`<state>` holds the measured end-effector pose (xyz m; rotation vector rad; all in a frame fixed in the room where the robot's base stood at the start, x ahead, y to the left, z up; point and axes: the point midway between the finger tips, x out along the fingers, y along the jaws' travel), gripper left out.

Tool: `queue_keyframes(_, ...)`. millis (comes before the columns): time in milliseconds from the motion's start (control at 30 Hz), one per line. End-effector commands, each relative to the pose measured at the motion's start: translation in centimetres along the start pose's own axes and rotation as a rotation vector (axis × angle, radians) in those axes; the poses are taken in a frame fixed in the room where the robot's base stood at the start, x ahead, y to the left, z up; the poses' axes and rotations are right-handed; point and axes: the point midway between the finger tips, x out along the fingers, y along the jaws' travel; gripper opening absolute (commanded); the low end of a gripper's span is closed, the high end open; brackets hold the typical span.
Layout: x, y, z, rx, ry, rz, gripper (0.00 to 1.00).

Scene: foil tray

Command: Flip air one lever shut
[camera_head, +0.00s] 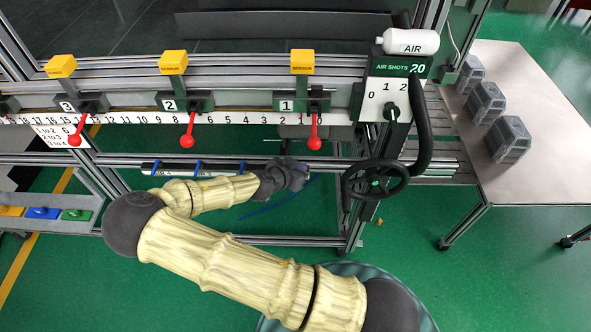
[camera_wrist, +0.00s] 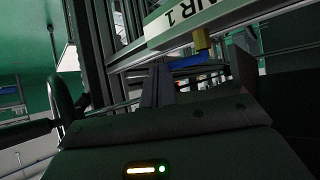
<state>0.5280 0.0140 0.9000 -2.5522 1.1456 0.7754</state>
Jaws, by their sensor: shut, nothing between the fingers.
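The air one lever (camera_wrist: 188,61) is a blue handle at a brass-coloured valve (camera_wrist: 201,40), seen in the wrist view just under a white label (camera_wrist: 185,17) reading "R 1" in its visible part. The lever lies roughly along the rail above it in that picture. My gripper (camera_wrist: 160,70) is shut and empty, with its fingertips close to the left end of the lever; I cannot tell whether they touch. In the head view my gripper (camera_head: 298,175) is below the ruler rail, left of the handwheel, and the lever cannot be made out there.
A black handwheel (camera_head: 376,181) stands right of my gripper. Red-knobbed levers (camera_head: 315,143) hang from the white ruler rail (camera_head: 240,118) above my arm. A metal frame rail (camera_head: 420,168) runs behind. A table (camera_head: 540,150) with grey boxes is at the right.

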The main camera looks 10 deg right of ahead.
Motion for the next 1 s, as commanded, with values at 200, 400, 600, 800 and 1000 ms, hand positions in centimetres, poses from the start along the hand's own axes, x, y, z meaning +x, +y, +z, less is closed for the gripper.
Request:
queue_keyframes(200, 0.0, -0.2, 0.1, -0.001, 0.000, -0.001, 0.00)
queue_keyframes(400, -0.2, -0.8, 0.2, 0.000, 0.000, 0.001, 0.00)
queue_keyframes(600, -0.4, -1.4, 0.3, 0.003, 0.000, 0.002, 0.00)
queue_keyframes(800, -0.5, -1.5, 0.3, 0.002, 0.000, 0.003, 0.00)
queue_keyframes(1000, -0.6, -1.5, 0.3, 0.002, 0.000, 0.003, 0.00)
